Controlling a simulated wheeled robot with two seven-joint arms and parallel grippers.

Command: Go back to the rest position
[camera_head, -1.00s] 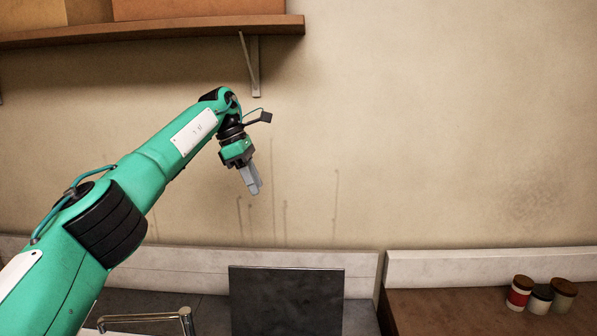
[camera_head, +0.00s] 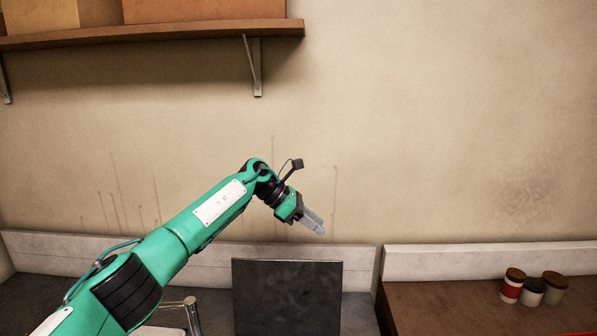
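My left arm comes in from the lower left. Its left gripper (camera_head: 314,223) is in the air in front of the wall, above the upright dark panel (camera_head: 287,298) on the grey counter. Its grey fingers point down and to the right and look close together. I cannot tell whether they are shut, and I see nothing held in them. My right gripper is not in view.
A wooden shelf (camera_head: 200,33) with boxes is on the wall at the upper left. Several small jars (camera_head: 532,288) stand on the brown counter (camera_head: 450,305) at the right. A metal rail (camera_head: 191,313) stands at the lower left. The air at the right is clear.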

